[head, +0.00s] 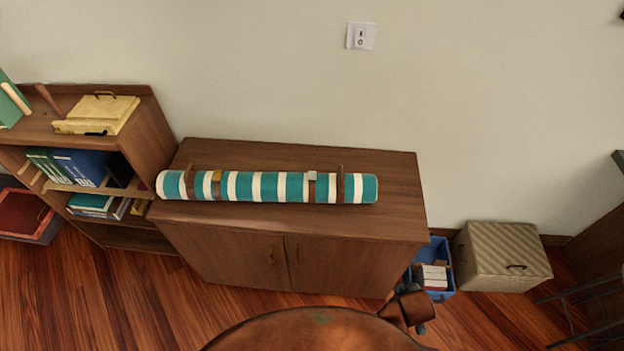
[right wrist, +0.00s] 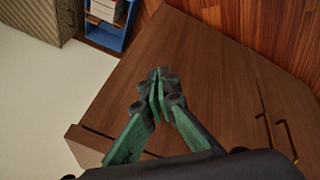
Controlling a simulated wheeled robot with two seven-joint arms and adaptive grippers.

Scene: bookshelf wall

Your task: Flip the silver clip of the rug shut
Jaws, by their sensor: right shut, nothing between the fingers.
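A rolled rug (head: 265,187) with teal and white stripes lies lengthwise on top of a brown cabinet in the head view. A small silver clip (head: 312,176) sits on the brown strap toward its right end. It is too small to tell whether its flap is up or down. A gold clip (head: 217,176) sits on the strap toward the left end. My right gripper (right wrist: 158,82) is shut and empty in the right wrist view, in front of brown cabinet wood. The rug and clips do not show in that view. My left gripper is not in view.
The cabinet (head: 285,152) has bare top behind the rug and at its right end. Brown uprights (head: 340,184) stand by the rug. A bookshelf (head: 150,125) is at the left. A blue bin (head: 438,253) and striped box (head: 503,254) stand at the right.

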